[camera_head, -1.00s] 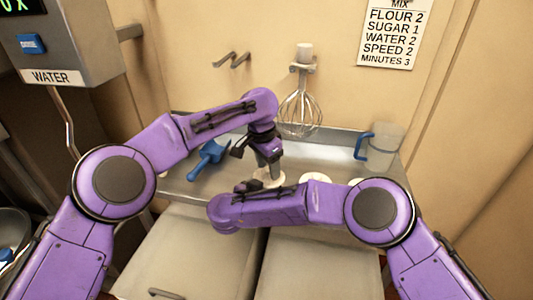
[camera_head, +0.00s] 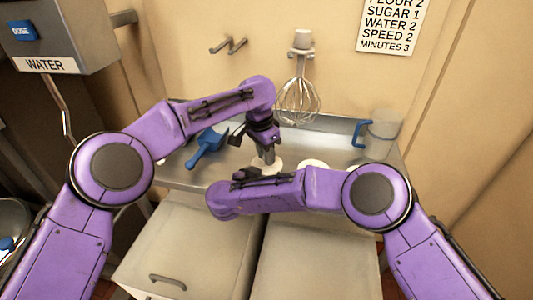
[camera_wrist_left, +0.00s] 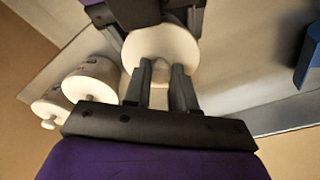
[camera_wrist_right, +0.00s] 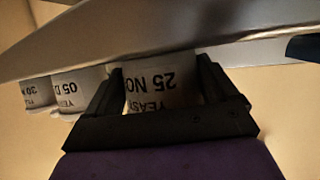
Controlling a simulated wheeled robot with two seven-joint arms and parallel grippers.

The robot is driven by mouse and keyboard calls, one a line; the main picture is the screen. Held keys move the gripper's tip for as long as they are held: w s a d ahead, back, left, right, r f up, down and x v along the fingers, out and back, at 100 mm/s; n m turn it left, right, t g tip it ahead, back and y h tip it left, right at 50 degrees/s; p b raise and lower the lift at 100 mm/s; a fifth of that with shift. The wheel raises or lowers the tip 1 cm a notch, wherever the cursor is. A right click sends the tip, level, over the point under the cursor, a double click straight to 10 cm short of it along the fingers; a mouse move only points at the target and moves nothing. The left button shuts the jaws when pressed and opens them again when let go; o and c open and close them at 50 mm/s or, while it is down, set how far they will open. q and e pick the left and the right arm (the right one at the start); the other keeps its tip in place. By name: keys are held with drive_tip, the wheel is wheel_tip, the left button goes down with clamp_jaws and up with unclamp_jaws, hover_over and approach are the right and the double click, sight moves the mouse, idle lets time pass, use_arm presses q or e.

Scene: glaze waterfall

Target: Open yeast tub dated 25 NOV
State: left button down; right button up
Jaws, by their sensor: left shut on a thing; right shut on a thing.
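The white yeast tub marked 25 NOV (camera_wrist_right: 160,85) is between the fingers of my right gripper (camera_wrist_right: 160,90), which is shut on its sides. Its label appears upside down in the right wrist view. My left gripper (camera_wrist_left: 160,88) points down over the tub's round pale top (camera_wrist_left: 160,45) and is shut on a small pale part, apparently the lid's knob. I cannot tell whether the lid is raised.
Two other white tubs with knobbed lids stand beside it, one marked 05 D (camera_wrist_right: 80,88), one marked 30 N (camera_wrist_right: 38,92). A blue scoop (camera_head: 207,145) lies left on the metal counter. A whisk (camera_head: 298,100) hangs behind; a clear jug (camera_head: 382,135) stands right.

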use_arm(q)
drive_tip(key=shift+r, duration=0.1)
drive_tip(key=shift+r, duration=1.05)
drive_tip(key=shift+r, duration=2)
use_arm(e)
drive_tip(key=o, duration=1.3)
